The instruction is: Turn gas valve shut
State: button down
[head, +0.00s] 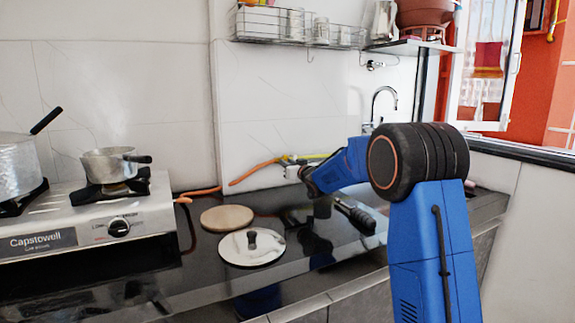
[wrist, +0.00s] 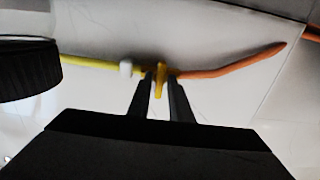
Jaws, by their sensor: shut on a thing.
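The gas valve has a small yellow handle (wrist: 160,82), seen in the wrist view between my two dark fingers. In that view the handle runs up and down the picture, across the line of the pipe. A yellow pipe (wrist: 88,64) with a white fitting (wrist: 125,68) joins it from the left, and an orange hose (wrist: 235,65) leaves to the right. My gripper (wrist: 162,78) is shut on the handle. In the head view the yellow pipe (head: 315,156) and orange hose (head: 252,172) run along the wall; my arm largely hides the valve there.
A gas stove (head: 100,220) with two pots stands at the left. A round wooden board (head: 227,217) and a pot lid (head: 252,247) lie on the dark counter (head: 205,275). A wire rack (head: 300,27) hangs above. A tap (head: 383,100) is behind my arm.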

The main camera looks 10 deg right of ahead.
jog(key=shift+f, duration=0.15)
jog(key=c, duration=1.8)
grip_release()
jog(key=shift+a, duration=0.1)
jog(key=shift+c, duration=0.2)
jog(key=shift+s, duration=0.1)
jog(key=v, duration=1.7)
jog(key=shift+s, duration=0.15)
jog(key=shift+s, duration=0.1)
